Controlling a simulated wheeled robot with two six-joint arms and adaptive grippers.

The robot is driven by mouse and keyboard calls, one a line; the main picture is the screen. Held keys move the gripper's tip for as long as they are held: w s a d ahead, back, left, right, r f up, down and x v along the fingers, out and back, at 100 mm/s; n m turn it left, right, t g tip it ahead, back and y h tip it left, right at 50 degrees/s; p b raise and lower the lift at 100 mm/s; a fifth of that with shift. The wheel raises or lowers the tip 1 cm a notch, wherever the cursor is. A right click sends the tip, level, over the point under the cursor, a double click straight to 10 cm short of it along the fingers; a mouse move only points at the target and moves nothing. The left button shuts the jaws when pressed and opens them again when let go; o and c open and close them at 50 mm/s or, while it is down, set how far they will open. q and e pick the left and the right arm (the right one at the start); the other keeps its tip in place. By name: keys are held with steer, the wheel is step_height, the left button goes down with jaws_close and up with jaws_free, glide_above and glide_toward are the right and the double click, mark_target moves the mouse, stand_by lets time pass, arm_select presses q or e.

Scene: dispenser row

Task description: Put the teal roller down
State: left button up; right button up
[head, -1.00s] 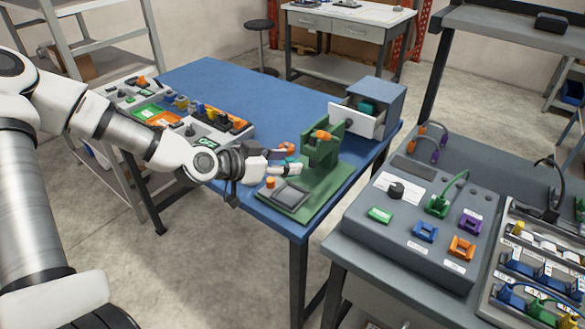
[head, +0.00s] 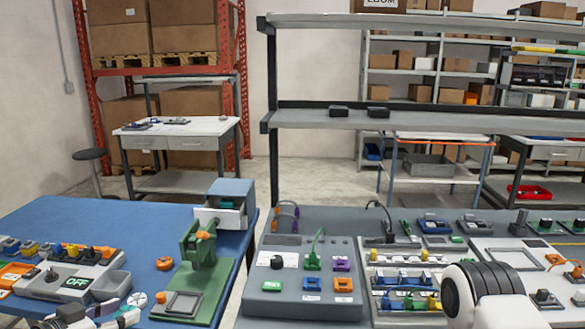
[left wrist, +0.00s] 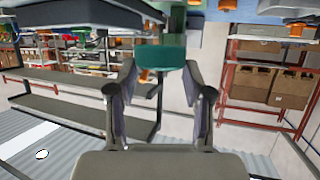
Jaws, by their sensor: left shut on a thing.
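The teal roller (left wrist: 160,56) shows in the left wrist view as a teal block between my left gripper's two fingertips (left wrist: 160,78). My left gripper is shut on it. In the head view my left gripper (head: 128,311) is at the bottom left, low over the blue table (head: 110,222). A round pale and orange piece (head: 137,299) shows by its fingertips. I cannot tell there whether the roller touches the table. My right gripper is out of view; only part of my right arm shows at the bottom right.
The green stand (head: 200,258) with a grey pad (head: 184,304) is just right of the gripper. An orange knob (head: 164,263) stands beyond. A drawer box (head: 232,190) is at the table's far edge. A control panel (head: 75,274) lies left. Bare blue table lies behind these.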

arm_select(q)
steer(key=s+d+f+m, duration=0.1)
steer(key=s+d+f, duration=0.1)
steer(key=d+f, duration=1.1)
steer(key=w+d+r+n+t+y, duration=0.1)
steer(key=w+d+r+n+y, duration=0.15)
steer(key=w+n+y, duration=0.2)
steer(key=s+a+f+n, duration=0.1)
steer(key=s+f, duration=0.3)
steer(key=f, duration=0.1)
steer(key=shift+s+y, duration=0.4)
steer(key=shift+y, duration=0.05)
steer(key=shift+a, duration=0.1)
